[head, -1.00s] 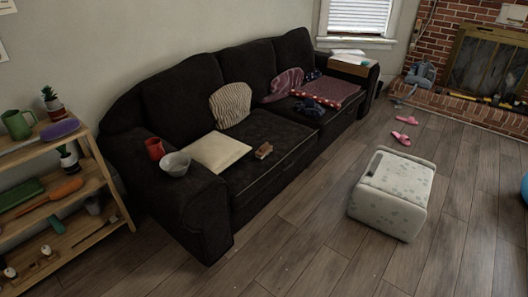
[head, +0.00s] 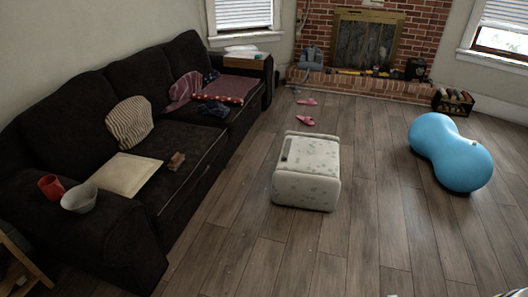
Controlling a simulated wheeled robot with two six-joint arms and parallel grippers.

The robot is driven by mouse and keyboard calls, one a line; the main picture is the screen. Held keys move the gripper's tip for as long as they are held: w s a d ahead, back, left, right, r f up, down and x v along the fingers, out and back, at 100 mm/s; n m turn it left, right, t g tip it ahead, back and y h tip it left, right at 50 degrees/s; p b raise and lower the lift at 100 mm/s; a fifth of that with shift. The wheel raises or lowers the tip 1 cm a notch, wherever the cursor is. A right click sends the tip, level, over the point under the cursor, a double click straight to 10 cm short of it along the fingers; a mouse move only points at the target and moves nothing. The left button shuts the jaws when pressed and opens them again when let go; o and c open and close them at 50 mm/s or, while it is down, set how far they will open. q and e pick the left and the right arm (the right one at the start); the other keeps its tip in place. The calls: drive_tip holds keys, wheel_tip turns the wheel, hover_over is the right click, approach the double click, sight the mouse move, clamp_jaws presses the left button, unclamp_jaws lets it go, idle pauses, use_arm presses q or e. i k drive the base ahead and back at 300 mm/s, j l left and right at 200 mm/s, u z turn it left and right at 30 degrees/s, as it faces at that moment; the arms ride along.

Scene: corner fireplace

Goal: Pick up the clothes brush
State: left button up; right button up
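A small brown block-like item (head: 176,161), which looks like the clothes brush, lies on the seat of the dark sofa (head: 150,252). It is near the seat's front edge, to the right of a cream flat cushion (head: 125,175) and apart from it. It is too small to make out bristles or a handle. Neither of my grippers shows in the head view.
A red cup (head: 51,187) and a grey bowl (head: 79,198) stand on the sofa's near arm. A patterned pouf (head: 305,178), pink slippers (head: 305,121) and a blue peanut ball (head: 450,153) are on the floor. The floor between sofa and pouf is clear.

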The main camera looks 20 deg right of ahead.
sight(175, 162)
drive_tip(key=i+l+z, duration=0.1)
drive_tip(key=i, duration=0.35)
drive_tip(key=i+l+z, duration=0.15)
drive_tip(key=i, duration=0.35)
